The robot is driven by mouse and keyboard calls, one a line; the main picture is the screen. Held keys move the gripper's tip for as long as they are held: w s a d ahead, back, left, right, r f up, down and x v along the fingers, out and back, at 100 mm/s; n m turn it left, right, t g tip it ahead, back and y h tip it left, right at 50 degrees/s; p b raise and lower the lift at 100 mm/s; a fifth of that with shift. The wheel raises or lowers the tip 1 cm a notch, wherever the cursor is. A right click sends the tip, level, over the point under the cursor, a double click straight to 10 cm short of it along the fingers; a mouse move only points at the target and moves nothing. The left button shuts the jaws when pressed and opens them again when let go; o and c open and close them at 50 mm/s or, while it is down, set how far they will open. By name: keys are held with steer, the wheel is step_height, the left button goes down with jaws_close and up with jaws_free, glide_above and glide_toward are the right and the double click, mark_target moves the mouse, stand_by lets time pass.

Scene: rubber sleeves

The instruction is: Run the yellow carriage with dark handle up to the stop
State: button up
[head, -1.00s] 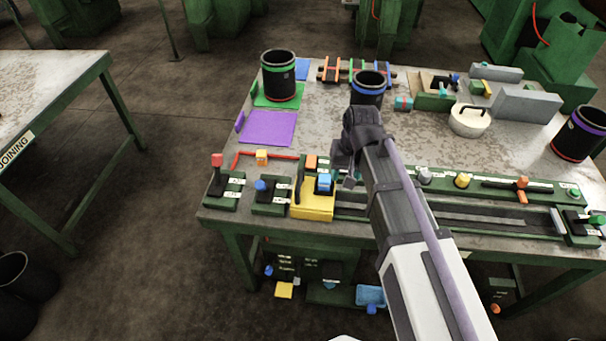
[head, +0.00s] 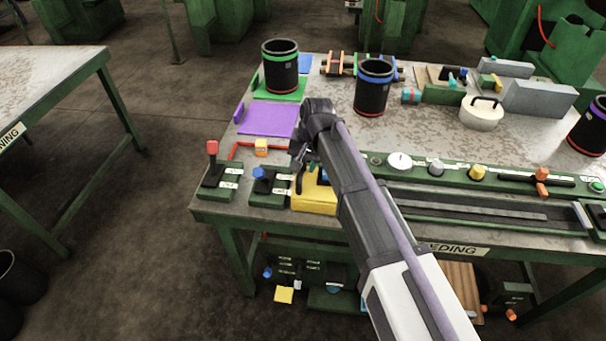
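The yellow carriage (head: 316,203) sits at the left end of a long dark rail (head: 470,211) along the table's front edge. Its dark handle (head: 299,181) stands up at its left side, partly hidden by my gripper. My gripper (head: 297,168) is above the carriage's left part, at or very near the handle. I cannot tell whether its fingers touch the handle or are closed. A pale metal plate (head: 581,215), apparently the stop, stands at the rail's right end. My arm hides part of the rail and the carriage's right side.
Green lever boxes, one with a red knob (head: 212,147) and one with a blue knob (head: 259,173), stand left of the carriage. A green control strip (head: 520,182) with knobs runs behind the rail. A blue-ringed black bin (head: 373,88) and a white lidded pot (head: 481,113) stand further back.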

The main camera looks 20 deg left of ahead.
steer(key=shift+c, duration=0.2)
jaws_close()
stand_by(0.4)
